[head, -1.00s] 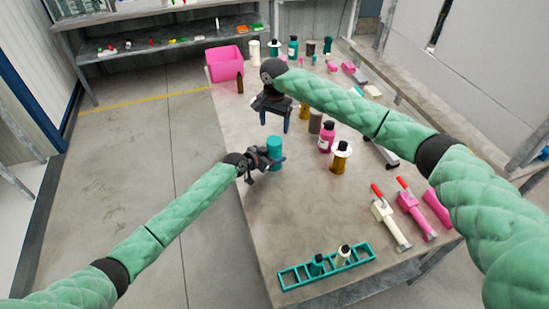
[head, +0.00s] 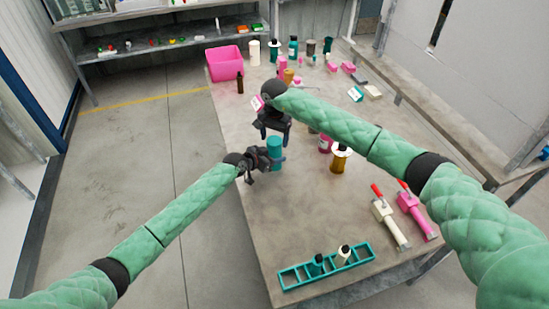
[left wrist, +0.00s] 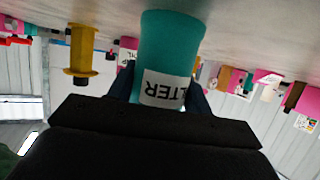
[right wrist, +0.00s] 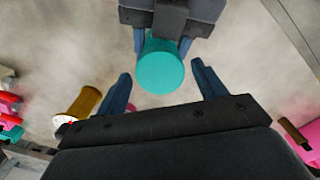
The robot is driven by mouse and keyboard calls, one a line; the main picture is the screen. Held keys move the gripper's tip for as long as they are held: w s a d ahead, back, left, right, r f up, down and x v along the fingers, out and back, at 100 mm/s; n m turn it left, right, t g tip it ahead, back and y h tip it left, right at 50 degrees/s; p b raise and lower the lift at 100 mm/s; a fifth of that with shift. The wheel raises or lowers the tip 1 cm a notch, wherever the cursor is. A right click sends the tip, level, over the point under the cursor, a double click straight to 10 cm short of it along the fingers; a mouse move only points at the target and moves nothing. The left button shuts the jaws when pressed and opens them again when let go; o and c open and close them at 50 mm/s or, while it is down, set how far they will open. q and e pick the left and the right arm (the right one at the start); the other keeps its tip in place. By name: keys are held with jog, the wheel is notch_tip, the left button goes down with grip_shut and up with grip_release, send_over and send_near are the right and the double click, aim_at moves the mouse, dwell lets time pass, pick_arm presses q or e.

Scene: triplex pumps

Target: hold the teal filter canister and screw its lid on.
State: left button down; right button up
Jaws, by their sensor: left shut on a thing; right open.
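The teal filter canister (head: 275,148) stands upright near the table's left edge in the head view. My left gripper (head: 268,163) is shut on its side. In the left wrist view the canister (left wrist: 170,45) shows a white label with upside-down letters, between the fingers. My right gripper (head: 273,138) is open and empty above the canister, fingers pointing down. In the right wrist view the canister's round, flat teal top (right wrist: 160,68) lies between and beyond the open fingers, apart from them. I cannot tell whether this top is a lid; no separate lid is identifiable.
A yellow-brown spool-like piece (head: 340,163) and a pink bottle (head: 325,144) stand to the right. A teal rack (head: 325,268) lies at the front, with two red-tipped tools (head: 390,222) nearby. A pink bin (head: 224,63) and several bottles stand farther back. The table's middle front is clear.

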jog(key=shift+f, duration=0.55)
jog(key=c, duration=1)
jog(key=m, duration=1.3)
jog(key=shift+m, duration=0.3)
jog(key=o, duration=1.1)
